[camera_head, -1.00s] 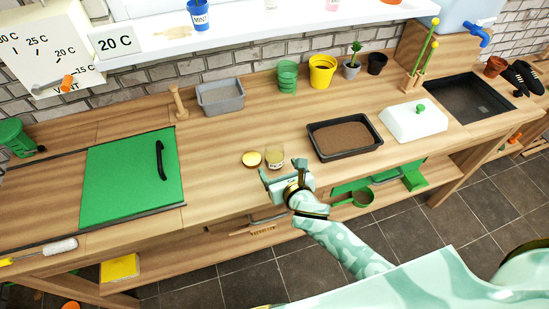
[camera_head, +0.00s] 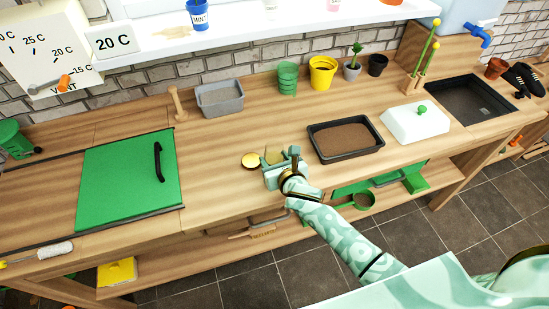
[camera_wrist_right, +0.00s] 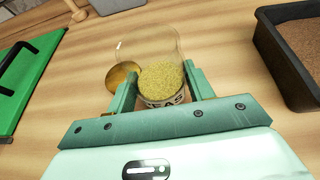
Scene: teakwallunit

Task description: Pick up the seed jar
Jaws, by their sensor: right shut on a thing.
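The seed jar (camera_wrist_right: 161,75) is a clear glass jar part filled with yellow-green seeds, with a dark-lettered label low on its front. It stands on the wooden bench. My right gripper (camera_wrist_right: 160,88) is shut on it, one finger on each side. In the head view the seed jar (camera_head: 275,156) shows only partly behind my right gripper (camera_head: 281,160). A round gold lid (camera_head: 250,160) lies on the bench just left of the jar; the right wrist view shows the lid (camera_wrist_right: 121,77) too. My left gripper is not in view.
A black tray of soil (camera_head: 345,138) is to the right of the jar. A grey bin (camera_head: 220,97) and green pots (camera_head: 288,78) stand behind. A green panel with a black handle (camera_head: 128,180) is to the left. Bare bench surrounds the jar and lid.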

